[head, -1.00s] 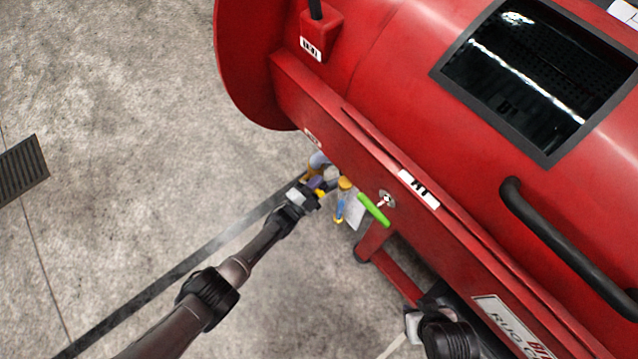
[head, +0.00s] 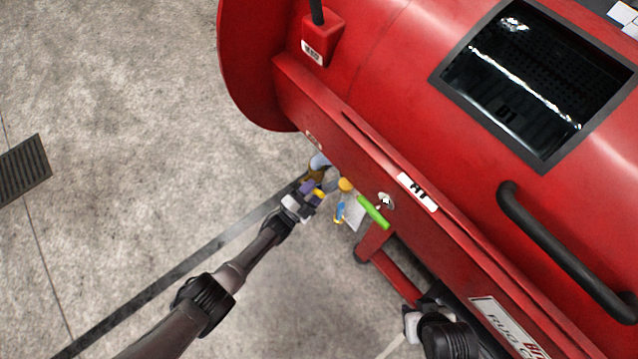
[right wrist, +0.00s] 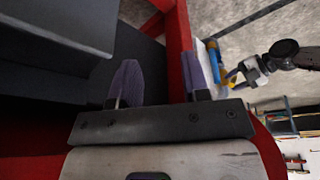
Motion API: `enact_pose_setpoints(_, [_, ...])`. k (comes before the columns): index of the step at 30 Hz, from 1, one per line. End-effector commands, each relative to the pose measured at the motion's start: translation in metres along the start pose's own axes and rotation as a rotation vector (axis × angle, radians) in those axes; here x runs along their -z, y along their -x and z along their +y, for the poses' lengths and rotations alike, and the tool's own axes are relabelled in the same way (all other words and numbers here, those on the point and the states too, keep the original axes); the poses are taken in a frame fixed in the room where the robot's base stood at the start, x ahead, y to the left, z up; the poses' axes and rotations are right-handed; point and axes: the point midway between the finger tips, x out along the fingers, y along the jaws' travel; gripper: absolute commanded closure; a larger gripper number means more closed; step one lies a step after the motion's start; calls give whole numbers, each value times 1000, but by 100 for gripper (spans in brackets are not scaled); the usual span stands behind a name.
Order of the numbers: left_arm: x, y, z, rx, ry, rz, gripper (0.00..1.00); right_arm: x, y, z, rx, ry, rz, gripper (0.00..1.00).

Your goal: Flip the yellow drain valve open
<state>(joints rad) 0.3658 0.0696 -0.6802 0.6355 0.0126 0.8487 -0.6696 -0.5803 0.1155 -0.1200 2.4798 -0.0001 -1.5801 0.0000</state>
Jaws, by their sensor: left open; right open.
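A small yellow part (head: 319,193), which looks like the drain valve's lever, shows low beside the red machine (head: 400,110). It lies at my left gripper (head: 318,187), apparently between the open fingers; I cannot tell if they touch it. A pale pipe end with a brown-orange fitting (head: 315,172) is just behind. My left gripper also shows in the right wrist view (right wrist: 240,72), close to a yellow piece (right wrist: 229,81). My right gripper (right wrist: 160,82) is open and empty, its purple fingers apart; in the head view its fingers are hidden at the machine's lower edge.
A round yellow knob (head: 346,184), a blue-handled part (head: 340,211) and a green lever (head: 373,211) sit right of my left gripper. A red leg (head: 372,242) stands below. The concrete floor on the left is clear, with a dark grate (head: 22,170).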

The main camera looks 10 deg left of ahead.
Motion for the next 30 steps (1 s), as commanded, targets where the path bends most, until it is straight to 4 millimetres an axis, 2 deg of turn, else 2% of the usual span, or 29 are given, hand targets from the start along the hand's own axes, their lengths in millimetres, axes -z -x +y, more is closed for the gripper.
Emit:
enact_pose_setpoints(1, [2, 11, -2, -2, 0, -3, 54, 2, 8, 1, -1, 1, 0, 57])
enact_pose_setpoints(9, [2, 65, -2, -1, 1, -2, 54, 7, 24, 3, -7, 9, -1, 57])
enact_pose_setpoints(15, [1, 93, -2, 0, 0, -1, 54, 9, 30, 4, -7, 8, -1, 57])
enact_pose_setpoints(21, [0, 108, -1, 0, 0, 0, 54, 10, 33, 3, -5, 7, -1, 57])
enact_pose_setpoints(30, [0, 112, -1, 1, 0, 1, 54, 11, 33, 1, 0, 0, 0, 57])
